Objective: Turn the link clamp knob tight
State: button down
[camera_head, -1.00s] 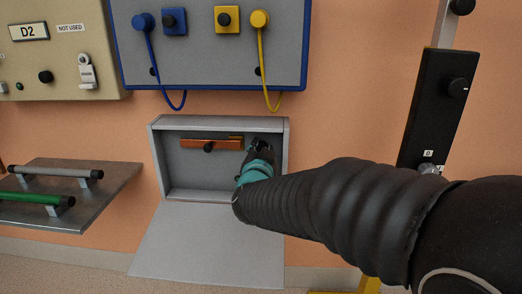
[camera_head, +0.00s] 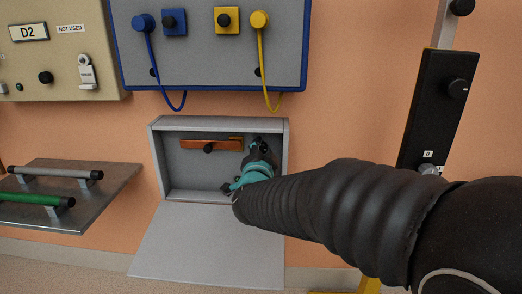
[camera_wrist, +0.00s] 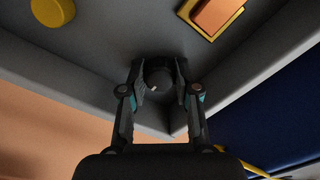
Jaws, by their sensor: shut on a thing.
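The link box (camera_head: 160,160) is an open grey recess with an orange link bar (camera_head: 226,144) on its back wall. A black handle (camera_head: 208,148) sticks out from the bar. My gripper (camera_head: 259,143) reaches into the right side of the box, right of the bar. In the wrist view my gripper (camera_wrist: 160,84) has its two fingers on either side of a dark round knob, the link clamp knob (camera_wrist: 160,74), and is shut on it. The knob is mostly hidden in the head view. An orange bar end (camera_wrist: 215,14) shows beyond the fingers, apart from them.
The box's grey flap (camera_head: 205,245) hangs down open in front. A blue-framed panel (camera_head: 205,75) with blue and yellow plugs and cables is above. A shelf (camera_head: 110,190) with grey and green handles is at left. A black rail unit (camera_head: 437,110) stands at right.

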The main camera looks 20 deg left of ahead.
jog(key=c, duration=0.8)
grip_release()
jog(key=shift+c, duration=0.2)
jog(key=shift+s, duration=0.1)
jog(key=v, duration=1.1)
jog(key=shift+s, duration=0.4)
